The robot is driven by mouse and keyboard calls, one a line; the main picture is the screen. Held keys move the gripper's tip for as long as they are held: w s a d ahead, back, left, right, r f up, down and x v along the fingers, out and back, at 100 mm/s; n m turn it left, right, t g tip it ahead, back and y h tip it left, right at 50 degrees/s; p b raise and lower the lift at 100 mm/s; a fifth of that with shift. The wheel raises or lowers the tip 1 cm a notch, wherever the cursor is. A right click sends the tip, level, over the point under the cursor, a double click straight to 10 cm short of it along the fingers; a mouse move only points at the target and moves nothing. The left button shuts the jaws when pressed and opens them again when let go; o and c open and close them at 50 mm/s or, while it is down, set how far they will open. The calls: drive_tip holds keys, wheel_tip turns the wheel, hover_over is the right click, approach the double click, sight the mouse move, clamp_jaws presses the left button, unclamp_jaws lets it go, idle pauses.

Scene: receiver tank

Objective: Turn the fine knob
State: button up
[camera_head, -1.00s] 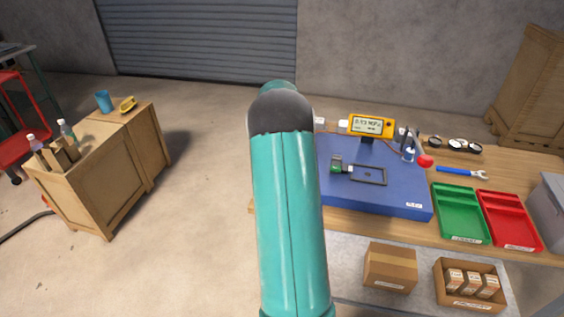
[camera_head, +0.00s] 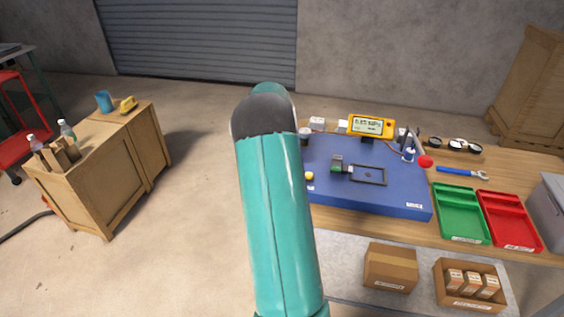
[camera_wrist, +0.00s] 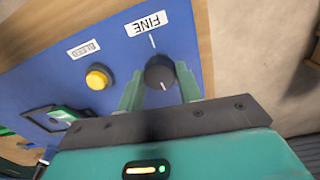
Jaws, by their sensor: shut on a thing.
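The fine knob (camera_wrist: 159,73) is a dark round knob on the blue panel (camera_wrist: 60,62), under a white label reading FINE (camera_wrist: 147,23) in the wrist view. A white line on the panel lies between label and knob, and the knob has a pale mark on its near side. My gripper (camera_wrist: 160,85) has its two green fingers on either side of the knob and is shut on it. In the head view the blue panel (camera_head: 330,190) lies on the bench, and my teal arm hides its left part and my gripper.
A yellow button (camera_wrist: 98,77) beside a BLEED label sits left of the knob in the wrist view. A yellow meter (camera_head: 371,127) stands at the panel's back. A green tray (camera_head: 461,213) and a red tray (camera_head: 509,220) lie to the right.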

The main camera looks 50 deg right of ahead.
idle(0.3)
drive_tip(key=o, duration=1)
wheel_tip(320, 180, up, 14)
drive_tip(key=shift+w, duration=0.25)
drive_tip(key=shift+f, duration=0.1)
